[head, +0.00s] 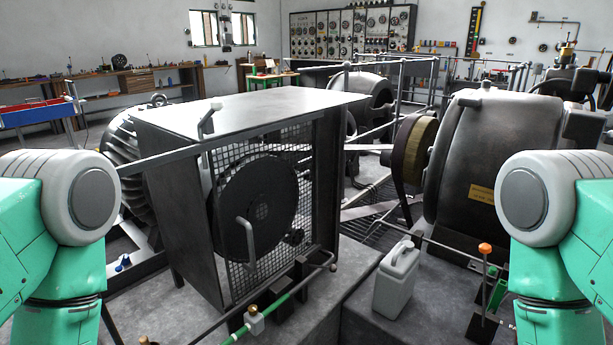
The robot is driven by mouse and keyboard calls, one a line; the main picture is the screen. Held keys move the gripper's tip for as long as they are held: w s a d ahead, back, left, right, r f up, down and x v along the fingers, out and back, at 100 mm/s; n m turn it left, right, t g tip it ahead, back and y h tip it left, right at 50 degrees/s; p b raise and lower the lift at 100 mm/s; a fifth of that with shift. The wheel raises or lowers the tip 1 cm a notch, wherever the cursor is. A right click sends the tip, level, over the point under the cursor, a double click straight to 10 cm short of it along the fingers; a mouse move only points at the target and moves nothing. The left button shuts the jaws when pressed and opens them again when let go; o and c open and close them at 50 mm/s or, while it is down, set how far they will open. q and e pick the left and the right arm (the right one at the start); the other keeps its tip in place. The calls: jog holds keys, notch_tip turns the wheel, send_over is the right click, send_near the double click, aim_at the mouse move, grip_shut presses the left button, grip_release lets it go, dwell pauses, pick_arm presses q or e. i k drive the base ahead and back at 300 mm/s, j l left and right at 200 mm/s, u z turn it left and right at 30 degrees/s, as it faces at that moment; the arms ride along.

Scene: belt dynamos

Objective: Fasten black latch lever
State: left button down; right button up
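A dark metal guard housing (185,200) with a mesh front stands at the centre left. A grey bar (160,158) crosses the upper part of its front, with a small upright grey handle (208,118) at the top edge. A bent grey handle (246,238) stands in front of the dark round wheel (258,200) in the mesh. I cannot tell which part is the black latch lever; no clearly black lever shows on the housing. Only green and white parts of my arms show at both sides. Both grippers are out of view.
A grey jerrycan (397,280) stands on the plinth, beside an orange-knobbed lever (485,262). A green pipe with a brass valve (255,320) runs low in front. A large belt dynamo (490,165) stands at right. Railings (400,75) and a gauge panel (350,35) are behind.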

aim_at(332, 267)
jog(key=i+l+z, duration=0.1)
jog(key=z, duration=0.25)
jog(key=i+z, duration=0.35)
jog(key=k+l, duration=0.05)
jog(key=k, duration=0.05)
